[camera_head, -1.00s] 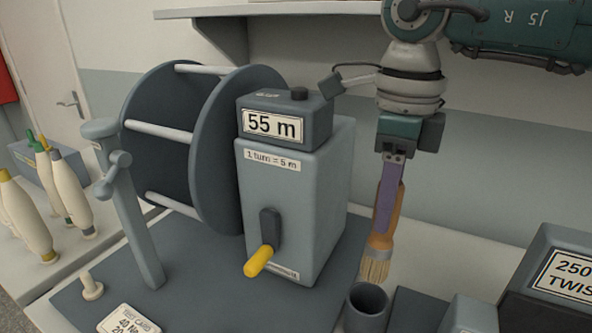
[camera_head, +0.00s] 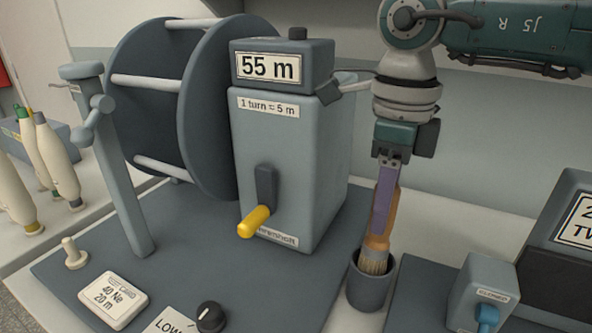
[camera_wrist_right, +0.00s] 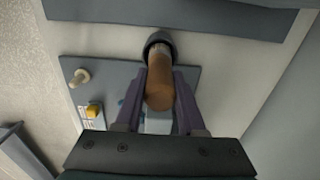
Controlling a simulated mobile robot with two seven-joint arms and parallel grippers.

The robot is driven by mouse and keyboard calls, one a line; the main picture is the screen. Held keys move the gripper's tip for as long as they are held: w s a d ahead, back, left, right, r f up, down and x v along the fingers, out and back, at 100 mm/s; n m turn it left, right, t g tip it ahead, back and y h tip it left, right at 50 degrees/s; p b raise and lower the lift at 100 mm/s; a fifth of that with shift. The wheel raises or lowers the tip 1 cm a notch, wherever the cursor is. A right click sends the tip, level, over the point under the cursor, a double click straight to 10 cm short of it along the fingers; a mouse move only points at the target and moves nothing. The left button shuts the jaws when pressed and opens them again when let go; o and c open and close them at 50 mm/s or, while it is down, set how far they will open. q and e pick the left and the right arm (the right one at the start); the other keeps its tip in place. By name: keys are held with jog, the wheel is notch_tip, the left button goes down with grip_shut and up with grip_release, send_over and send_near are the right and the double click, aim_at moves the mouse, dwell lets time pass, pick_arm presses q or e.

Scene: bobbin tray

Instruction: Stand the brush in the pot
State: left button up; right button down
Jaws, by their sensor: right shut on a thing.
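The brush (camera_head: 375,262) has an orange-brown wooden handle and pale bristles. It hangs bristles down, leaning slightly, with its bristle end inside the mouth of the dark grey pot (camera_head: 369,289). The lower bristles are hidden by the pot's wall. My right gripper (camera_head: 382,226) is above the pot, its purple fingers shut on the brush handle. In the right wrist view the handle (camera_wrist_right: 160,92) lies between both fingers and points into the round pot mouth (camera_wrist_right: 158,40). My left gripper is out of view.
The reel's grey counter box (camera_head: 290,170), with a yellow crank handle (camera_head: 254,222), stands left of the pot. A grey block with a blue knob (camera_head: 487,316) and a dark labelled box (camera_head: 555,250) are on the right. Pale bobbins (camera_head: 40,165) stand at far left.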

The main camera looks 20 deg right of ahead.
jog(key=shift+f, duration=0.35)
jog(key=shift+c, duration=2.1)
grip_release()
jog(key=shift+r, duration=0.1)
notch_tip(320, 180, up, 10)
jog(key=shift+f+b, duration=0.1)
jog(key=shift+b, duration=0.8)
